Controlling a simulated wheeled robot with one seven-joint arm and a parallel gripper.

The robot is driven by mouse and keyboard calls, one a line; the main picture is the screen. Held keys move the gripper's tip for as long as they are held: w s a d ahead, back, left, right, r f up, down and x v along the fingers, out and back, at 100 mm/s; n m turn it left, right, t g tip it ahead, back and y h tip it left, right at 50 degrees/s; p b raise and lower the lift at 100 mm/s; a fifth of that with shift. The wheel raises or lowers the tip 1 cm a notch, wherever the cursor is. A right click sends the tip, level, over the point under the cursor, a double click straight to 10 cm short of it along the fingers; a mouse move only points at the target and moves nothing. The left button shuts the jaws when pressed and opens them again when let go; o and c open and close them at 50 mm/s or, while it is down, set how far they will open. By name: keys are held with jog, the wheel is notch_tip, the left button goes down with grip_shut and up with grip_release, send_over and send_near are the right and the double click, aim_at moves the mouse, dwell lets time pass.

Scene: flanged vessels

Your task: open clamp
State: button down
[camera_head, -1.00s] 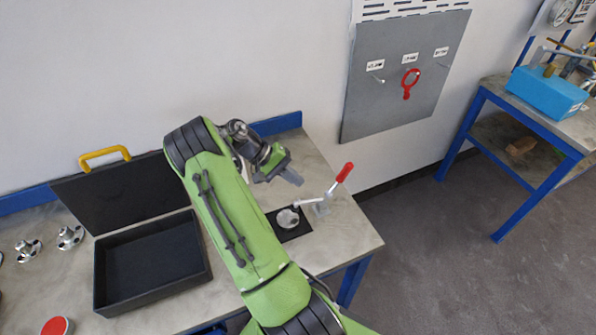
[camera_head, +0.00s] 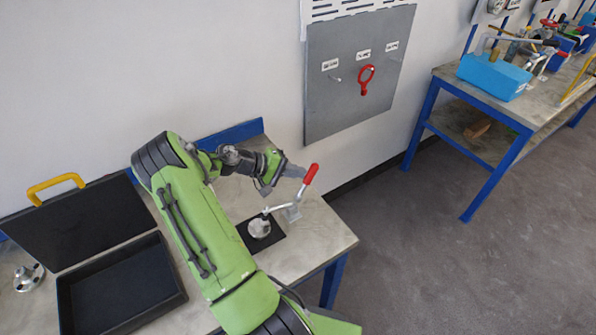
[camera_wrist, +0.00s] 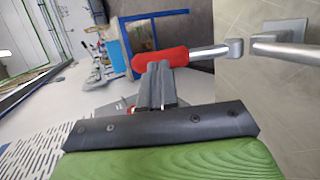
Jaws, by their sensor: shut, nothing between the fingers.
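The toggle clamp (camera_head: 292,213) stands on the workbench beside a black mat. Its red handle (camera_head: 311,174) points up and tilts right. Its metal bar (camera_head: 278,207) reaches left to a small metallic flanged vessel (camera_head: 259,228) on the mat. My gripper (camera_head: 301,172) is shut and empty, with its fingertips right at the red handle. In the wrist view the shut fingertips (camera_wrist: 155,72) lie against or just beside the red grip (camera_wrist: 160,60), not around it. Whether they touch cannot be told. The metal lever (camera_wrist: 210,51) runs right from the grip.
An open black case (camera_head: 118,290) with a yellow handle (camera_head: 55,186) lies left on the bench. A flanged part (camera_head: 28,277) sits beside it. A grey wall panel (camera_head: 345,100) holds a red ring tool (camera_head: 366,80). A second bench with a blue box (camera_head: 493,76) stands right.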

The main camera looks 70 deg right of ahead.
aim_at(313, 169)
jog(key=shift+s+d+f, duration=0.1)
jog(key=shift+s+f, duration=0.1)
jog(key=shift+s, duration=0.05)
jog(key=shift+d, duration=0.1)
jog(key=shift+s+d+r+t+y+p, duration=0.1)
jog(key=shift+s+d+t+y+p, duration=0.3)
jog(key=shift+s+d+t+y, duration=0.15)
jog(key=shift+s+d+f+t+y+p, duration=0.2)
jog(key=shift+s+d+t+y+p, duration=0.1)
jog(key=shift+s+d+t+y, duration=0.25)
jog(key=shift+s+d+f+n+t+y, duration=0.4)
jog(key=shift+s+d+f+t+y, duration=0.25)
jog(key=shift+t+y, duration=0.3)
jog(key=f, duration=0.1)
jog(key=s+d+f+t+y, duration=0.1)
jog(key=d+f+t+y, duration=0.1)
jog(key=shift+s+n+b, duration=0.25)
jog(key=shift+n+b, duration=0.05)
jog(key=shift+b, duration=0.1)
